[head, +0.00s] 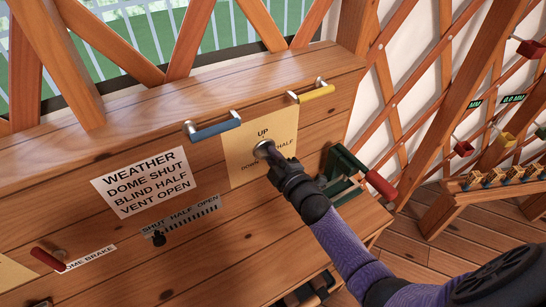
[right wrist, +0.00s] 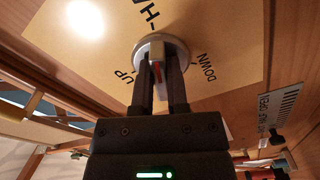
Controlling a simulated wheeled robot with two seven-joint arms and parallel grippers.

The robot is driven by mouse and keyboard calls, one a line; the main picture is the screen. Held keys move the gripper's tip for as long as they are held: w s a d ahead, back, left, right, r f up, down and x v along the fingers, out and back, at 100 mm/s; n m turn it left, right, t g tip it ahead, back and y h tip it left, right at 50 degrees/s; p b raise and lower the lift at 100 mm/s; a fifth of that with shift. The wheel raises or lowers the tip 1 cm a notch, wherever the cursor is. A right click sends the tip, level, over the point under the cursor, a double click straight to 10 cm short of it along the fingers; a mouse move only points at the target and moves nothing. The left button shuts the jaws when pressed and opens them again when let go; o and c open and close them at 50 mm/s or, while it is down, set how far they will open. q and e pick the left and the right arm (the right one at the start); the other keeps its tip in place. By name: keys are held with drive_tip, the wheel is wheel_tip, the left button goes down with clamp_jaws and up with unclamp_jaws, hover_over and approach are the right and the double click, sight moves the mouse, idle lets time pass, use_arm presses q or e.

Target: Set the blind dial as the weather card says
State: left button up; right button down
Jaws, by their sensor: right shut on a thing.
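The weather card (head: 145,181) on the wooden panel reads "DOME SHUT, BLIND HALF, VENT OPEN". The blind dial (head: 262,150) is a round grey knob on a tan plate (head: 240,174), partly hidden by my right gripper (head: 272,157). UP is above it, HALF to its right and DOWN below, partly covered. In the right wrist view the fingers (right wrist: 160,82) are shut on the dial's raised bar (right wrist: 158,52). A red mark shows on the bar between them; I cannot tell which word it points to. My left gripper is not in view.
A red dome-brake lever (head: 48,260) is lower left. A green device with a red grip (head: 380,184) stands right of my gripper.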

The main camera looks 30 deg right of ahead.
drive_tip(key=shift+n, duration=0.4)
drive_tip(key=c, duration=0.6)
unclamp_jaws()
drive_tip(key=s, duration=0.3)
drive_tip(key=s+p, duration=0.1)
drive_tip(key=s, duration=0.2)
drive_tip(key=s+p, duration=0.1)
drive_tip(key=s, duration=0.3)
drive_tip(key=shift+d, duration=0.3)
